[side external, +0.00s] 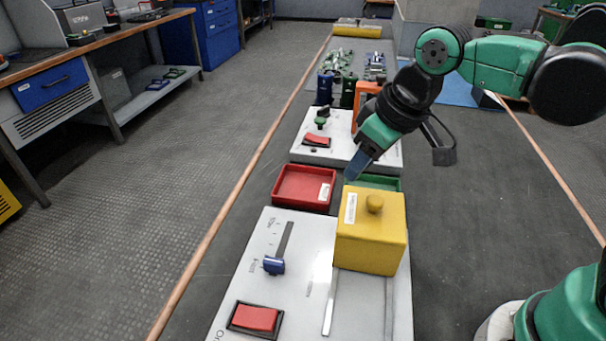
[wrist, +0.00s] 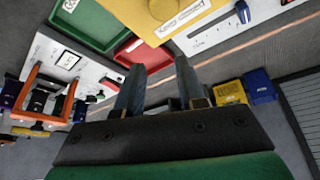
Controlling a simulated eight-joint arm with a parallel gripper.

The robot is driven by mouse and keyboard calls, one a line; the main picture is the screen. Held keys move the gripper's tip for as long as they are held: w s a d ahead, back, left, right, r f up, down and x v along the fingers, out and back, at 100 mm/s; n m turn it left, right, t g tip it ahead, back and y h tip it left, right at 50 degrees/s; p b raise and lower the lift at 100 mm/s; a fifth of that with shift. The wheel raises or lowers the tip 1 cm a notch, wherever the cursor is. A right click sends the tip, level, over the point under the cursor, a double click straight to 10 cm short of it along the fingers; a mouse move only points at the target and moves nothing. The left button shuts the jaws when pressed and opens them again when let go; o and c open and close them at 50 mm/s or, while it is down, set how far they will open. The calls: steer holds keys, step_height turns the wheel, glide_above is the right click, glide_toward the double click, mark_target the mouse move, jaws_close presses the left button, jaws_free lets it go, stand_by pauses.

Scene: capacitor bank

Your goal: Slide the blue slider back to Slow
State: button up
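The blue slider (side external: 274,265) sits at the near end of a dark slot (side external: 286,238) in the white panel (side external: 300,235), left of the yellow box. The small labels beside the slot are too small to read surely. My gripper (side external: 355,170) is in the air beyond the yellow box, pointing down, well away from the slider. In the wrist view my gripper (wrist: 159,62) shows two fingers apart with nothing between them; it is open.
A yellow box (side external: 368,240) with a knob stands on the panel right of the slider. A red rocker switch (side external: 255,318) is nearer. Red tray (side external: 304,187) and green tray (side external: 385,183) lie beyond, then another switch panel (side external: 304,152). The space above the slider looks clear.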

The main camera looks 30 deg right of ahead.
mark_target(274, 259)
steer(key=a+n+g, duration=0.1)
steer(key=a+n, duration=0.1)
steer(key=a, duration=0.2)
steer(key=a+f+n+g, duration=0.1)
steer(key=a, duration=0.4)
steer(key=a+f+n+g+h, duration=0.1)
steer(key=a+n+g, duration=0.1)
steer(key=a, duration=0.2)
steer(key=shift+w+a+f+n, duration=0.25)
steer(key=shift+w+a+n, duration=0.05)
steer(key=shift+w, duration=0.1)
steer(key=shift+a+f, duration=0.1)
steer(key=shift+a, duration=0.05)
steer(key=shift+f, duration=4.4)
jaws_close()
steer(key=shift+w, duration=0.1)
steer(key=shift+w+d, duration=3.05)
steer(key=shift+d, duration=0.1)
